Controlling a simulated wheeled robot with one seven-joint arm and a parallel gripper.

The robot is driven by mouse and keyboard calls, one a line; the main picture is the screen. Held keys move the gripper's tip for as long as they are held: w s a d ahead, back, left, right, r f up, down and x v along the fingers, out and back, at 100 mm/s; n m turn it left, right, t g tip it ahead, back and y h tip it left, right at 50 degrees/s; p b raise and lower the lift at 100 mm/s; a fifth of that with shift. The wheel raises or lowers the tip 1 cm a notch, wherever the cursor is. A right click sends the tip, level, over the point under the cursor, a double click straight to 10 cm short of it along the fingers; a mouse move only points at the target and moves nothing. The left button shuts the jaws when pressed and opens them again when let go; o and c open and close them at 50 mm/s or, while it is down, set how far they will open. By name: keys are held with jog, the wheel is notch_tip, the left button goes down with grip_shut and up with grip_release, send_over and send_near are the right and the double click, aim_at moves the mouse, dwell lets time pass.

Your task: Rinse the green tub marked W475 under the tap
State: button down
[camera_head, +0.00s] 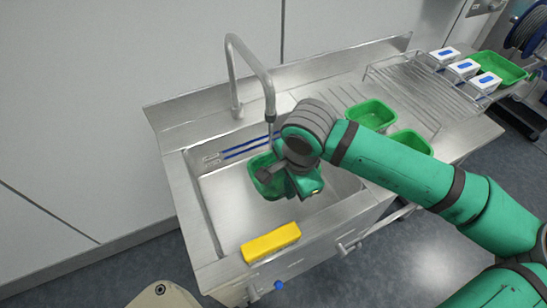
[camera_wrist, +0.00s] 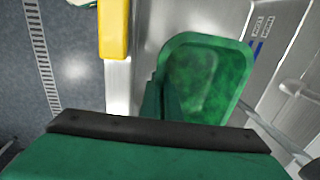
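A green tub (camera_head: 262,172) is inside the steel sink basin (camera_head: 222,198), below the tap (camera_head: 268,88). My gripper (camera_head: 281,179) is at the tub's right side in the head view, partly hidden by my wrist. In the wrist view, my gripper's finger (camera_wrist: 168,98) is at the near edge of the tub (camera_wrist: 208,75), and the gripper appears shut on its wall. The tub's inside shows darker green blotches. The W475 mark is not readable in either view. I cannot tell clearly whether water is running.
Two more green tubs (camera_head: 371,115) (camera_head: 412,142) stand on the drainboard to the right. A yellow block (camera_head: 270,243) lies on the sink's front edge. A wire rack (camera_head: 405,88), white boxes (camera_head: 464,67) and a green tray (camera_head: 503,69) are further right.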

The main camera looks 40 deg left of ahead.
jog(key=s+d, duration=0.3)
jog(key=d, duration=0.4)
dwell(0.5)
jog(key=shift+d, duration=0.15)
